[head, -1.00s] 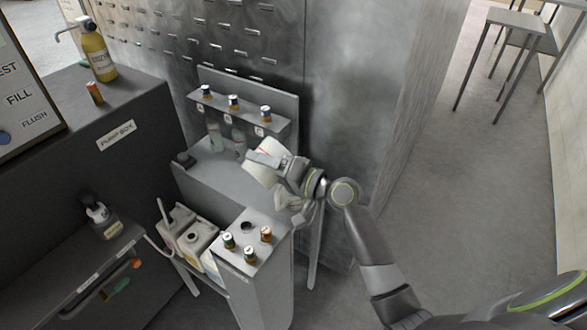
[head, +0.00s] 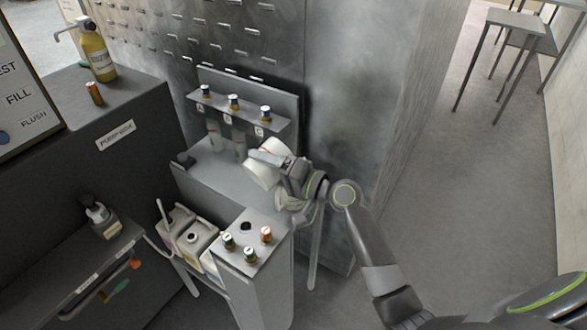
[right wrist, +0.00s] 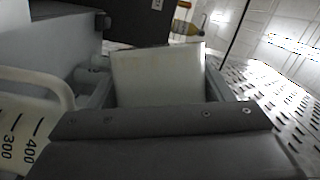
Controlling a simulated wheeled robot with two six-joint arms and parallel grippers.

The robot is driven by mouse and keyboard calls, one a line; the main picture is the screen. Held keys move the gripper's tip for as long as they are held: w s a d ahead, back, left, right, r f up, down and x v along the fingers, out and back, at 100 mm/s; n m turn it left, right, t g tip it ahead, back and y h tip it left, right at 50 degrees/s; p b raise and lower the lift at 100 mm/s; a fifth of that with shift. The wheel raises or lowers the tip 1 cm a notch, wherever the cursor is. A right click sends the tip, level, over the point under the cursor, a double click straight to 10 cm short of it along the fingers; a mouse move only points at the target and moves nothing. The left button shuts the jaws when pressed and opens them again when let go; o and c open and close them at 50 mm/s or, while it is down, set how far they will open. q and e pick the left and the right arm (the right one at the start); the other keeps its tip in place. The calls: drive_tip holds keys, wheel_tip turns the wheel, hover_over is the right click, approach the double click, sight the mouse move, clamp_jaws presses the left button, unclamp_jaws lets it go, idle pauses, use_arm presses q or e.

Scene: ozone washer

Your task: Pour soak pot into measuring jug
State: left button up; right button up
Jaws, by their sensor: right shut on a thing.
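My right gripper (head: 268,160) is shut on a white pot (head: 261,174), which I take for the soak pot. It is tilted in the head view, above the grey bench. The pot also shows as a pale block (right wrist: 158,76) between the fingers in the right wrist view. The measuring jug (right wrist: 20,140), off-white with 300 and 400 marks and a handle, shows at lower left there. In the head view a pale shape (head: 286,203) just below the gripper may be the jug, mostly hidden by it. No liquid stream is visible. My left gripper is not in view.
Clear bottles (head: 238,142) stand under a small shelf (head: 245,115) behind the pot. A grey stand with several capped vials (head: 250,253) is in front, next to open canisters (head: 193,237). A metal wall rises behind. Open floor lies to the right.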

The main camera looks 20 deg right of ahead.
drive_tip(key=shift+w+d+r+m, duration=0.35)
drive_tip(key=shift+d+r+m, duration=0.15)
drive_tip(key=shift+d+m, duration=0.2)
idle(0.6)
drive_tip(key=shift+w+d+r+m+t+y, duration=0.15)
drive_tip(key=shift+r+m+t, duration=0.1)
drive_tip(key=shift+m, duration=0.2)
drive_tip(key=shift+s+d+r+m+t+y, duration=0.15)
drive_tip(key=shift+m+t, duration=0.1)
drive_tip(key=shift+m, duration=0.2)
idle(0.4)
